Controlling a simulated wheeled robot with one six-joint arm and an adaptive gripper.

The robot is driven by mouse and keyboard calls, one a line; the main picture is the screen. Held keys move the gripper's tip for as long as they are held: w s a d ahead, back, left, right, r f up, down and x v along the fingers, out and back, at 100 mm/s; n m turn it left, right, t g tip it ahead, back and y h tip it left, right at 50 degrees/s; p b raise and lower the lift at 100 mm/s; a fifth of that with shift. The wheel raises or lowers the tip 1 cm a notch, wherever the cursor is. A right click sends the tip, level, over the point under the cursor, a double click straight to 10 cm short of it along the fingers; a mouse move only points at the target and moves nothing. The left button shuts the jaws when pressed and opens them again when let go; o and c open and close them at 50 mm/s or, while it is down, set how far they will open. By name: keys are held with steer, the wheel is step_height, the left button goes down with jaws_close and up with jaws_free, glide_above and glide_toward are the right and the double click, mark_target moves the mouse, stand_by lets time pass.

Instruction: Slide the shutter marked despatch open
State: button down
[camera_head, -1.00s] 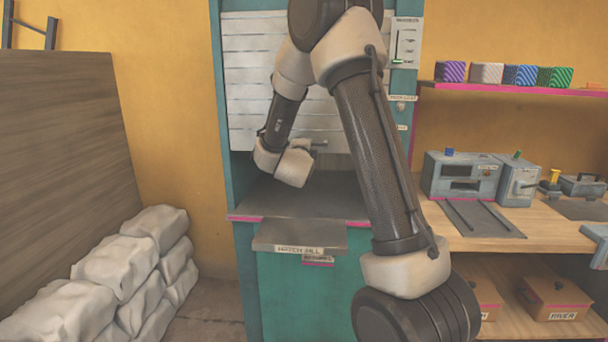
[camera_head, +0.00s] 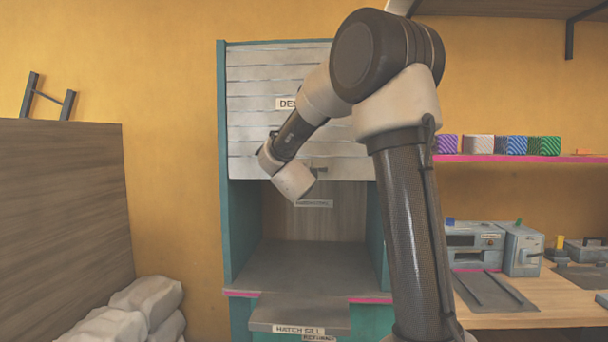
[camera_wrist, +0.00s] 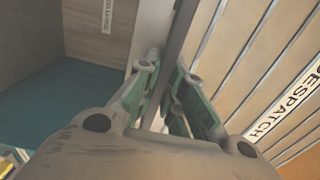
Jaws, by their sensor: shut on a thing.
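The shutter (camera_head: 250,140) is a pale slatted panel in a teal cabinet, and its label begins "DES" before my arm covers the rest. The wrist view shows the shutter (camera_wrist: 225,65) with "DESPATCH" in full. It is partly raised, with an open gap below it. My gripper (camera_wrist: 166,75) is shut on a grey bar, the shutter's handle (camera_wrist: 182,35), which passes between the green fingers. In the head view the fingers are mostly hidden by my wrist, near the shutter's lower edge.
Below the shutter is a recess with a wooden back (camera_head: 325,225) and grey floor (camera_head: 305,265). The hatch sill (camera_head: 300,313) juts out in front. A workbench (camera_head: 540,305) with grey machines stands right; a wooden partition (camera_head: 60,220) and white sacks (camera_head: 145,300) stand left.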

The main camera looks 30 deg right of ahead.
steer(key=c, duration=1.5)
jaws_free()
steer(key=v, duration=1.2)
